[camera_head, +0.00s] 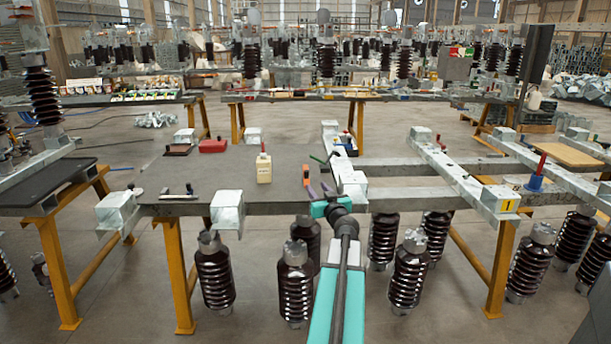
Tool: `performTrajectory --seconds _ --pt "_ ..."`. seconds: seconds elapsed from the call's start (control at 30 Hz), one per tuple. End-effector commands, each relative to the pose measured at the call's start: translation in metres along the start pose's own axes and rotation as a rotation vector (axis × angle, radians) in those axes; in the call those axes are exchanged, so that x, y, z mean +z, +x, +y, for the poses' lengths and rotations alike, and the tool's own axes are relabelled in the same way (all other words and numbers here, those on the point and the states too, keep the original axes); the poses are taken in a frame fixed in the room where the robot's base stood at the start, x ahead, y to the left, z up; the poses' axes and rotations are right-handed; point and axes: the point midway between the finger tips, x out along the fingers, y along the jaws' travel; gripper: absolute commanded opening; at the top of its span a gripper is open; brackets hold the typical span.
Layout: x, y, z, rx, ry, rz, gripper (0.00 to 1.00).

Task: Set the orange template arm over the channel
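A small upright orange piece (306,174), which looks like the template arm, shows on the dark tabletop at the left side of the near galvanised channel (346,178). The gripper body hides part of the table edge and the channel's near end.
A red box (213,146) and a brown block (177,150) lie farther back. A green-handled tool (320,158) is just behind the orange piece. More channels (455,176) lie at right. The left-middle tabletop is clear.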

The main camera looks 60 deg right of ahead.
Motion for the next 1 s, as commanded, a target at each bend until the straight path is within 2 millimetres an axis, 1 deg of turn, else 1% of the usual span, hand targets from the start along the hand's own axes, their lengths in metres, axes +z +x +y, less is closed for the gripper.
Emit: performTrajectory --seconds 0.03,1.0 --pt "-0.001 0.005 0.000 -0.001 0.000 0.000 0.35" --pt "-0.001 0.093 -0.002 -0.003 0.001 0.000 0.35"
